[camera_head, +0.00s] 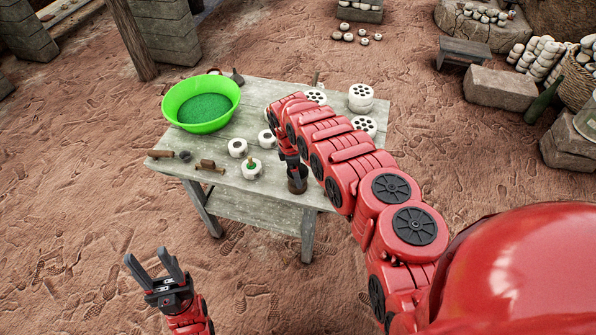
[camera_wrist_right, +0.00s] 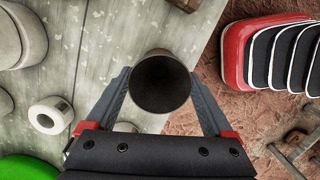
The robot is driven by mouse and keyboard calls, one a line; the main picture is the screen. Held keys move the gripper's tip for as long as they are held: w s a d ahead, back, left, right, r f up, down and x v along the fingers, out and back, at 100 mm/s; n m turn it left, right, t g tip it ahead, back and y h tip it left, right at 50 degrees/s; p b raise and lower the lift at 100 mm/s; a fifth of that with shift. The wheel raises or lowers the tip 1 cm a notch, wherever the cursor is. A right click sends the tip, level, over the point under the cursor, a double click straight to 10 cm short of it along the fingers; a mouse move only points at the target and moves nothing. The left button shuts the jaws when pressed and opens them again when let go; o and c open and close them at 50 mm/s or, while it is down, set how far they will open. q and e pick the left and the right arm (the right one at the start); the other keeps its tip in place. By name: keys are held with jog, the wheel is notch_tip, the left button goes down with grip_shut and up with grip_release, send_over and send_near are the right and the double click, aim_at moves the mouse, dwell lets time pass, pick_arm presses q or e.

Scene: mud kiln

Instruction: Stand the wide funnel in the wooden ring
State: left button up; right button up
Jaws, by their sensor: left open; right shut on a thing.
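My right gripper (camera_wrist_right: 160,85) is shut on a dark, round-mouthed piece, which I take for the wide funnel (camera_wrist_right: 160,78); its open mouth faces the camera in the right wrist view. In the head view the dark brown funnel (camera_head: 297,183) is upright at the table's near right edge, below my right gripper (camera_head: 292,166). Whether it touches the tabletop is hard to tell. Its lower part is hidden in the wrist view. I cannot make out the wooden ring for sure. My left gripper (camera_head: 150,260) is open and empty, in front of the table.
The grey plank table (camera_head: 240,200) carries a green basin (camera_head: 202,103), small white pots such as one with a green top (camera_head: 251,167), and white pieces with dark holes (camera_head: 361,97). A small brown wooden piece (camera_head: 209,165) lies near the front edge. My right arm covers the table's right part.

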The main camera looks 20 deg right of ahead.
jog(key=shift+f, duration=0.2)
jog(key=o, duration=0.6)
jog(key=shift+o, duration=0.2)
jog(key=shift+r, duration=0.1)
notch_tip(320, 180, up, 7)
jog(key=p, duration=0.4)
dwell(0.7)
